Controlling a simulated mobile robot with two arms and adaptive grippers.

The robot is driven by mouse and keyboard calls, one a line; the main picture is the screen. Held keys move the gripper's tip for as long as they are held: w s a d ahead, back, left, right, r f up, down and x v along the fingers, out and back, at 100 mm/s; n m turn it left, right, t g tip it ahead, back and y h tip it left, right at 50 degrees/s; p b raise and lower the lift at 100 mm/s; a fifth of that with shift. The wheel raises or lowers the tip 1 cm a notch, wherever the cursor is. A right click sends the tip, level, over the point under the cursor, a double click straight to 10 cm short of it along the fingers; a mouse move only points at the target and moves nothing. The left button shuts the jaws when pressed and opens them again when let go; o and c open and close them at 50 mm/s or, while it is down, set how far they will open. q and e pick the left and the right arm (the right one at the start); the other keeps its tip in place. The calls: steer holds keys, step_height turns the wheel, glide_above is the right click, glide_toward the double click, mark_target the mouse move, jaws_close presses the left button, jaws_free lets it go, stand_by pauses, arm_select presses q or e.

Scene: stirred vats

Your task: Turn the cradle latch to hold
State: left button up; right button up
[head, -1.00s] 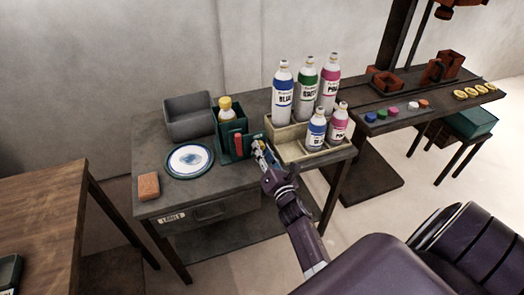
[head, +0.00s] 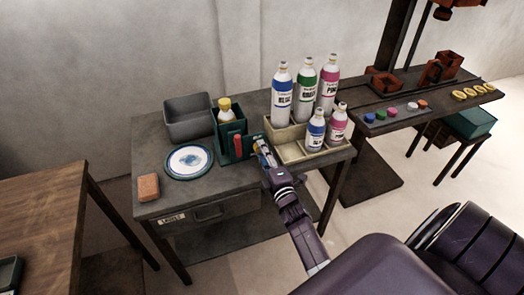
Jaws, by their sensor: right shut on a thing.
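The green cradle (head: 227,150) stands on the grey table, with a yellow-capped bottle (head: 224,110) upright in it. A red upright bar (head: 238,146) shows on its front. My right gripper (head: 261,147) is at the cradle's right side, beside a small green plate (head: 256,137). It is shut on a small part there, which I take to be the cradle latch. The fingers hide most of that part, and its setting cannot be read. My left gripper is not in view.
A cream stepped rack (head: 292,153) with several labelled bottles stands close right of my gripper. A grey bin (head: 188,128), a white-and-blue plate (head: 189,161) and an orange block (head: 149,187) are to the left.

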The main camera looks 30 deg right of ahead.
steer(key=m, duration=0.3)
steer(key=shift+f+m+p, duration=0.1)
steer(key=shift+m+p, duration=0.2)
steer(key=shift+m, duration=0.1)
steer(key=m, duration=0.3)
steer(key=shift+m+p, duration=0.3)
steer(key=m, duration=0.3)
steer(key=shift+a+f+m+p, duration=0.1)
steer(key=shift+m+p, duration=0.2)
steer(key=shift+p, duration=0.05)
steer(key=shift+m, duration=1.6)
steer(key=shift+f+m, duration=0.1)
steer(key=shift+m, duration=0.2)
steer(key=o, duration=1.2)
steer(key=shift+c, duration=0.2)
steer(key=v, duration=1.2)
